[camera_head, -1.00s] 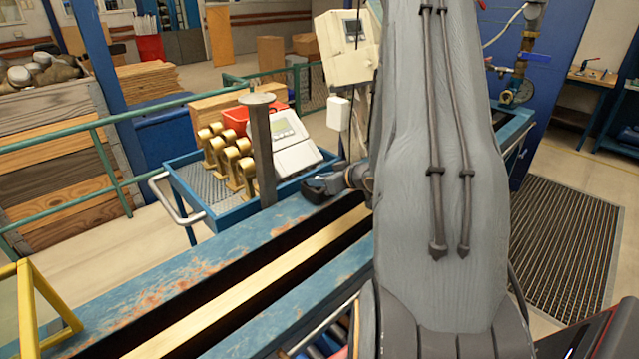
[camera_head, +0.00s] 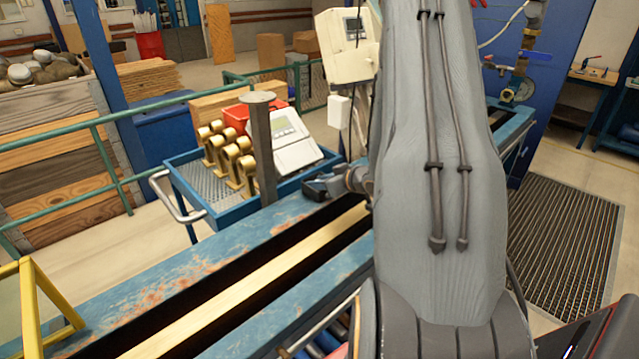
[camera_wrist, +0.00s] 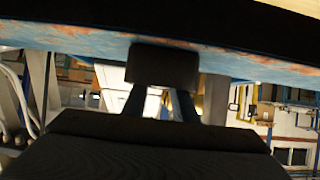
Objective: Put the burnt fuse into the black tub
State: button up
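My gripper (camera_head: 318,188) is small in the head view, above the far side of the blue bench (camera_head: 150,285), beside the blue cart. In the wrist view, two dark fingers of my gripper (camera_wrist: 160,100) have a gap between them and end at a dark block (camera_wrist: 163,66). I cannot tell whether this block is the fingertips or something held. I cannot make out a burnt fuse or a black tub in either view. My grey arm hides much of the middle right of the head view.
The blue cart (camera_head: 215,215) carries brass fittings (camera_head: 240,165), a white meter (camera_head: 290,145) and a red bin (camera_head: 238,117). A grey post (camera_head: 262,150) rises at the bench's far edge. A cream meter box (camera_head: 347,48) hangs behind. A floor grate (camera_head: 565,245) lies at right.

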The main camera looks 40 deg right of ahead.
jog(key=b+v, duration=0.2)
jog(key=v, duration=1)
jog(key=w+a+m+g+h, duration=0.1)
jog(key=a+g+h, duration=0.1)
jog(key=a, duration=0.3)
jog(key=w+a+g+h, duration=0.1)
jog(key=a+g, duration=0.2)
jog(key=a, duration=0.2)
jog(key=s+a+g+b, duration=0.1)
jog(key=s+a+g, duration=0.1)
jog(key=s+a, duration=0.4)
jog(key=s+a+g+y, duration=0.1)
jog(key=s+a+g, duration=0.2)
jog(key=s+a, duration=0.4)
jog(key=shift+a+f+m+g+b, duration=0.3)
jog(key=shift+a+f+b, duration=0.1)
jog(key=shift+a, duration=2.9)
